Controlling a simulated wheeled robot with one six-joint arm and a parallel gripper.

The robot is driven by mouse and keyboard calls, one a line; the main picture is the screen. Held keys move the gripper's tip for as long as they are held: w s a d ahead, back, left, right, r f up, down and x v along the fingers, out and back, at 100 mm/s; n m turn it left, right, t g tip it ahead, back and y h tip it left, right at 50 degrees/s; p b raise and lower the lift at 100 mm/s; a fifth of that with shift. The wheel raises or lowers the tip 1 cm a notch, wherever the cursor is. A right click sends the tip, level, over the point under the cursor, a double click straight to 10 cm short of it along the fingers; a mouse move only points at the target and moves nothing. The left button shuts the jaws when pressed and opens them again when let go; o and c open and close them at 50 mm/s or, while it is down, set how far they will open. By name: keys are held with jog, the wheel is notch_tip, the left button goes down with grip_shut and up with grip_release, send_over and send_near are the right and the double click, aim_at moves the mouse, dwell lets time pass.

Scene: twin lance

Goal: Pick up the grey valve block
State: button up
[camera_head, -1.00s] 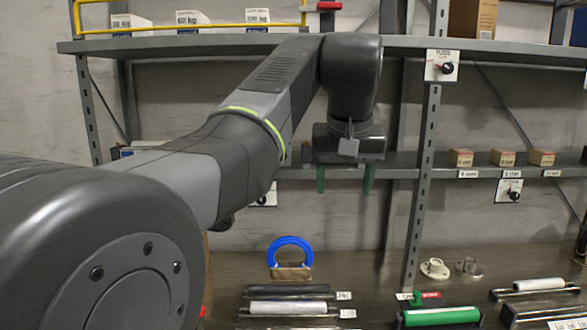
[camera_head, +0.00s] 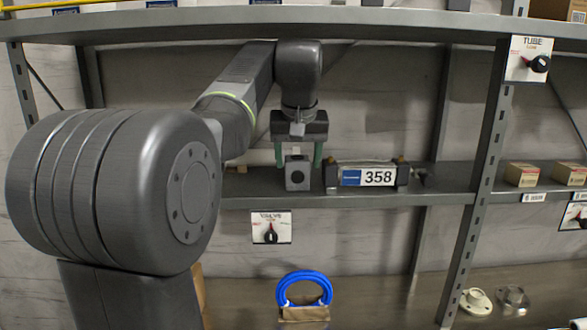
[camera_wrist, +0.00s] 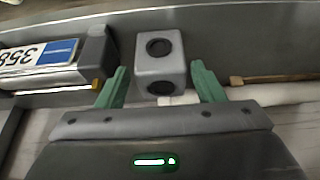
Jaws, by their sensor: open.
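The grey valve block (camera_head: 297,174) is a small cube with a dark round hole in its front face. It stands on the middle shelf, left of the cylinder labelled 358. In the wrist view the block (camera_wrist: 160,62) shows a hole in each of two faces. My gripper (camera_head: 298,161) is open with its green fingers pointing down, one at each side of the block in the head view. In the wrist view my gripper (camera_wrist: 158,80) has its fingertips at either side of the block's lower part, with gaps visible. I cannot tell how deep the fingers reach around it.
The cylinder with the 358 plate (camera_head: 367,176) stands close to the right of the block; it also shows in the wrist view (camera_wrist: 55,62). The upper shelf (camera_head: 400,20) runs above my arm. A shelf upright (camera_head: 487,150) stands farther right. A valve switch sign (camera_head: 271,228) hangs below the shelf.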

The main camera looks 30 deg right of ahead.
aim_at(297, 170)
jog(key=shift+w+d, duration=0.25)
jog(key=shift+w, duration=0.3)
jog(key=x, duration=0.5)
jog(key=shift+w+d+p, duration=0.1)
jog(key=shift+w+p, duration=0.05)
jog(key=shift+p, duration=0.15)
jog(key=c, duration=0.9)
jog(key=shift+r, duration=0.15)
